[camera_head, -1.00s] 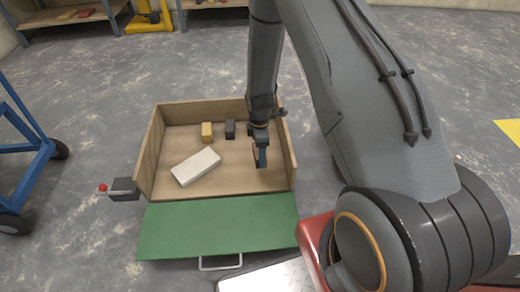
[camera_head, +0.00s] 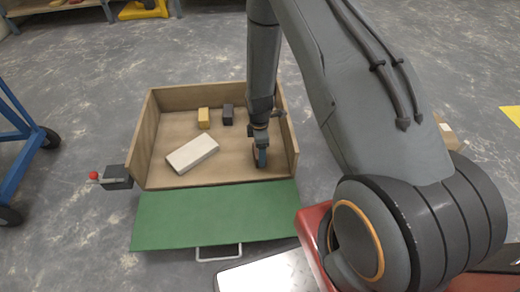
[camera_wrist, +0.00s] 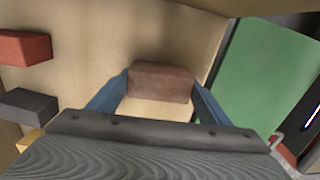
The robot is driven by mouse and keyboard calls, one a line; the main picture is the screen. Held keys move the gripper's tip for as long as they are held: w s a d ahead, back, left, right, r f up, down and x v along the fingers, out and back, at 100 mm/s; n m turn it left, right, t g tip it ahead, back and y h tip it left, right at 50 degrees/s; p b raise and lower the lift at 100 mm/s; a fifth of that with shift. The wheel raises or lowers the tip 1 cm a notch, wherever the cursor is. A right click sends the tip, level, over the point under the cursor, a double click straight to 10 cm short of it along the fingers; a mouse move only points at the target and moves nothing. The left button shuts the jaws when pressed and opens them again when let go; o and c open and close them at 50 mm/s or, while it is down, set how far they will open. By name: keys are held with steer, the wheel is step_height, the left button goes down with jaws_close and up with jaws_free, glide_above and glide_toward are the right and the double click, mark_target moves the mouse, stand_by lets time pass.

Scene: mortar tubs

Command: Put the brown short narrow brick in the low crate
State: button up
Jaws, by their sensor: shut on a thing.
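The brown short narrow brick (camera_wrist: 160,82) is between the blue fingers of my gripper (camera_wrist: 158,100) in the wrist view. The fingers are shut on its two sides. In the head view my gripper (camera_head: 261,157) is low inside a wooden box (camera_head: 143,140), near its right wall, and the brown brick cannot be made out there. I cannot tell whether the brick touches the box floor. No crate that I can surely name as the low crate shows; a tan box edge (camera_head: 449,137) is mostly hidden behind my arm at the right.
A green flap (camera_head: 215,215) lies lowered at the wooden box's front. Inside are a white block (camera_head: 191,152), a yellow brick (camera_head: 203,118), a dark grey brick (camera_head: 228,115) and a red brick (camera_wrist: 25,47). A blue frame on wheels (camera_head: 20,140) stands left.

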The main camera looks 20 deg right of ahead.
steer(key=shift+f, duration=0.45)
stand_by(0.3)
steer(key=o, duration=1.4)
steer(key=shift+o, duration=0.2)
steer(key=shift+r, duration=0.1)
step_height(320, 180, up, 8)
steer(key=shift+f+p, duration=0.2)
steer(key=shift+p, duration=1.05)
steer(key=shift+a+r, duration=0.1)
